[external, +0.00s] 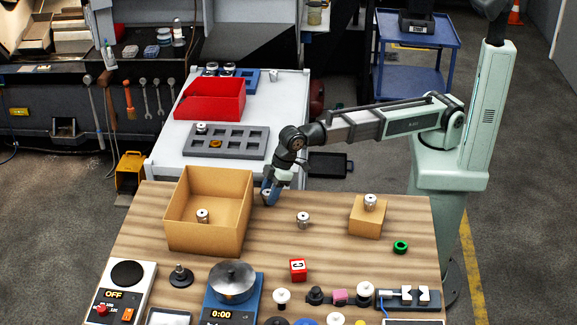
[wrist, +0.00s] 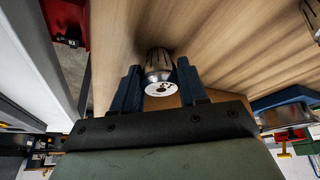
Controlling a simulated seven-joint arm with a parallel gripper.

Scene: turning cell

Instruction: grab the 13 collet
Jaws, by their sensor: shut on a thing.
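My gripper (external: 270,193) is low over the back edge of the wooden table, just right of the large cardboard box. In the wrist view, the blue fingers of my gripper (wrist: 158,80) are shut on a silver collet (wrist: 158,62). The collet's pale end face with dark marks points toward the camera; I cannot read the number. Other silver collets show in the external view: one in the cardboard box (external: 203,216), one on the open table (external: 303,220), and one on a small cardboard block (external: 370,201). Their numbers are too small to read.
The large cardboard box (external: 205,242) stands left of my gripper. Behind it, a white table holds a red bin (external: 211,99) and a grey slotted tray (external: 250,141). A red cube (external: 298,269), a scale with a pot (external: 232,284) and several small parts crowd the front.

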